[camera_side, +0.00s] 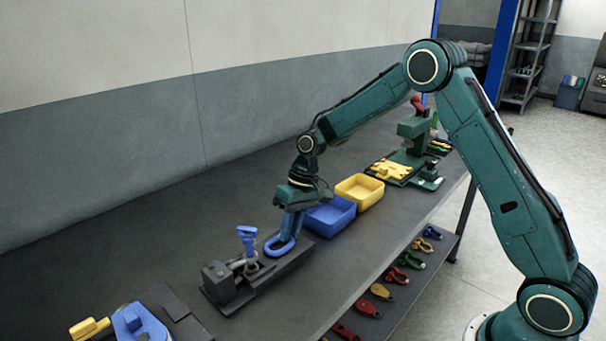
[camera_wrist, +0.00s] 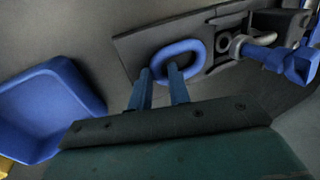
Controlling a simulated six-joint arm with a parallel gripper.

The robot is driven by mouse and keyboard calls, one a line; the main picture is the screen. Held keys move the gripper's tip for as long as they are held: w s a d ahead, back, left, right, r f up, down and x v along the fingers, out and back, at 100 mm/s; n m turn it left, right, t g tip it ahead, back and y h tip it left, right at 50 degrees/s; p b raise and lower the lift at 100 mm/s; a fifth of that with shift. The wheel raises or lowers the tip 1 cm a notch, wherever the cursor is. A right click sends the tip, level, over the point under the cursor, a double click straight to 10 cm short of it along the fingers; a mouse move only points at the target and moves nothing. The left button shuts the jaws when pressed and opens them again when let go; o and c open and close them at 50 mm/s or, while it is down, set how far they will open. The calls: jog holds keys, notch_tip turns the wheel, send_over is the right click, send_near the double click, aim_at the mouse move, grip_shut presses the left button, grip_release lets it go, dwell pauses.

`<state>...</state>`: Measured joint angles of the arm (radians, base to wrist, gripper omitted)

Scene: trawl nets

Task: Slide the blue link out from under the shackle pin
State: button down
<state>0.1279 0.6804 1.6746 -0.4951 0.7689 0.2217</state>
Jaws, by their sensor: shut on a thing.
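The blue link (camera_side: 272,250) is an oval ring over the dark base plate of the fixture; it also shows in the wrist view (camera_wrist: 194,47). My gripper (camera_side: 289,233) points down at the link from above. In the wrist view, my gripper (camera_wrist: 160,76) has one finger outside the ring and the other in its opening, shut on the side away from the shackle. The grey shackle pin (camera_wrist: 235,46) with its blue handle (camera_wrist: 291,64) lies to the right of the link there, with a small gap between them. In the side view the blue handle (camera_side: 247,238) stands left of the link.
A blue bin (camera_side: 330,217) and a yellow bin (camera_side: 360,190) stand right of the fixture. The fixture's dark block (camera_side: 226,285) is at its left end. Another station with blue and yellow parts (camera_side: 138,322) is at lower left. Bare bench lies in front of the fixture.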

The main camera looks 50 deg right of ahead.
jog(key=shift+s+d+f, duration=0.15)
jog(key=shift+d+f, duration=0.05)
jog(key=c, duration=1.7)
grip_release()
jog(key=shift+c, duration=0.2)
jog(key=shift+a+r, duration=0.1)
jog(key=shift+r, duration=3.05)
jog(key=shift+r, duration=0.15)
